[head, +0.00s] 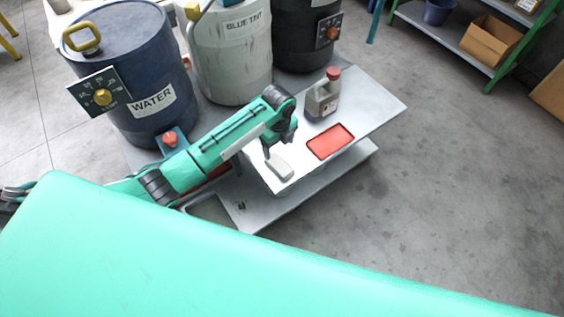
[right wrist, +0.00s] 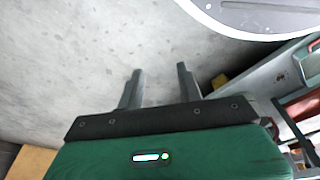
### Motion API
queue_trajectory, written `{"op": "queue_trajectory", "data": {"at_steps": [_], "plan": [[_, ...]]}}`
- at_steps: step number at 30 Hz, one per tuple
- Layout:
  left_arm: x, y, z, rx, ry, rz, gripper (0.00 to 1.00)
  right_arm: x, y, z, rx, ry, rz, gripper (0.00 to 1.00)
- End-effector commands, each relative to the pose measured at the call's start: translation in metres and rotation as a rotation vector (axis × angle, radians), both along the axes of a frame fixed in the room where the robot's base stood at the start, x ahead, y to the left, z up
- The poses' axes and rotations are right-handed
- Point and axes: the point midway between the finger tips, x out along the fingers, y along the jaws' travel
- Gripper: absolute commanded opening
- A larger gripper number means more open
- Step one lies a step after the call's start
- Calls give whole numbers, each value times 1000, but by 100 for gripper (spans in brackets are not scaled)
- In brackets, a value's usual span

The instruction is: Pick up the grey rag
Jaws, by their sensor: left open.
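A small pale grey folded piece, which looks like the grey rag (head: 281,168), lies on the white table top near its front edge. My left gripper (head: 279,149) is open just above the rag's far end, with its fingers pointing down. I cannot tell whether a finger touches the rag. My right gripper (right wrist: 158,82) is open in the right wrist view, with its two fingers apart and only grey floor behind them.
A red tray (head: 330,142) lies right of the rag, and a grey bottle with a red cap (head: 322,97) stands behind it. A blue WATER drum (head: 133,75) and a white BLUE TINT drum (head: 231,55) stand behind my left arm. Floor (head: 440,190) at right is clear.

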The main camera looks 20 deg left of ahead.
Motion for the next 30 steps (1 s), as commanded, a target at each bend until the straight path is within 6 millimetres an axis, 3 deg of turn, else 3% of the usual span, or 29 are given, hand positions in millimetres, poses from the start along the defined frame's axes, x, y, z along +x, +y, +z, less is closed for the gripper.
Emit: {"op": "queue_trajectory", "data": {"at_steps": [6,14,21,30], "plan": [[-1,-1,-44,-2,2,2,76,6,2,13,3,-4,-3,36],[-1,-1,-64,-1,0,2,76,8,3,20,4,-4,-3,36],[-3,-1,-100,-2,1,3,76,11,3,26,4,0,-4,36],[-2,-1,-111,-2,-1,1,76,12,5,40,8,-7,-6,36]]}}
